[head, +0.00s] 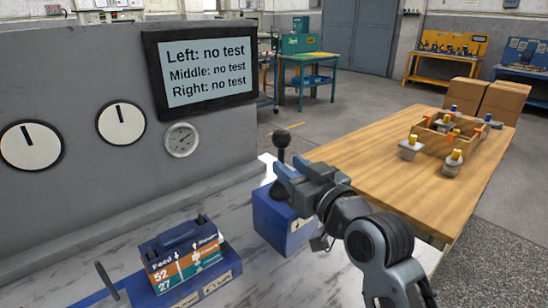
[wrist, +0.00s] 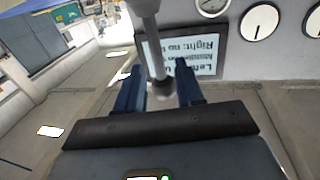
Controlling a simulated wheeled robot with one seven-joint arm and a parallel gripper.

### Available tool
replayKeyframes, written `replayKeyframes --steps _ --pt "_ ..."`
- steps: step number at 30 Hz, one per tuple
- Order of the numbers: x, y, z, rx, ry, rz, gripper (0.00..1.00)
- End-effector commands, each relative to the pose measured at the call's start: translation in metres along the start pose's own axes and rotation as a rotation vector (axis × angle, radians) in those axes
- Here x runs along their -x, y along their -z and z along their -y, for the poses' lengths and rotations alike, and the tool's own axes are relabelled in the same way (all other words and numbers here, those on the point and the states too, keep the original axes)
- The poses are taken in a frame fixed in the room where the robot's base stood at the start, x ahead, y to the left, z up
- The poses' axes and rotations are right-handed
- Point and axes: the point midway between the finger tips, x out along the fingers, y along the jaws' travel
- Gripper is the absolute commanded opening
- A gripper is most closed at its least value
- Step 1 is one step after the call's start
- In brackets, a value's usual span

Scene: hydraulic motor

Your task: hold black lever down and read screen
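The black lever (head: 282,142) has a ball top and stands roughly upright on a blue box (head: 277,215). My gripper (head: 277,179) is at the lever, below its ball top, and its fingers hide part of the lever's lower end. In the wrist view, which is upside down, the lever's grey shaft (wrist: 152,42) runs between my two spread blue fingers (wrist: 159,75), with gaps beside it. My gripper is open. The screen (head: 201,71) reads "Left: no test", "Middle: no test", "Right: no test"; it also shows in the wrist view (wrist: 204,52).
Two white dials (head: 121,123) and a small gauge (head: 181,140) are on the grey wall. A blue labelled unit (head: 185,262) sits at the front. A wooden table (head: 375,165) with a parts tray (head: 425,130) and cardboard boxes (head: 503,100) stands to the right.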

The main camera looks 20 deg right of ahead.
Motion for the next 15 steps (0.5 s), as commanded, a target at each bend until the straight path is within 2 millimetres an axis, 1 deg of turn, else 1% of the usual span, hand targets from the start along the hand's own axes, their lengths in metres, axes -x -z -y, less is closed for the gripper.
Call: replayKeyframes --steps 1,6,10,15 --pt "-0.009 0.001 0.000 -0.002 0.000 -0.001 0.37" --pt "-0.033 0.001 -0.001 -0.001 -0.001 -0.002 0.37" --pt "-0.044 0.001 -0.001 -0.002 -0.001 -0.002 0.37" --pt "-0.049 0.000 -0.001 0.000 -0.001 0.000 0.37"
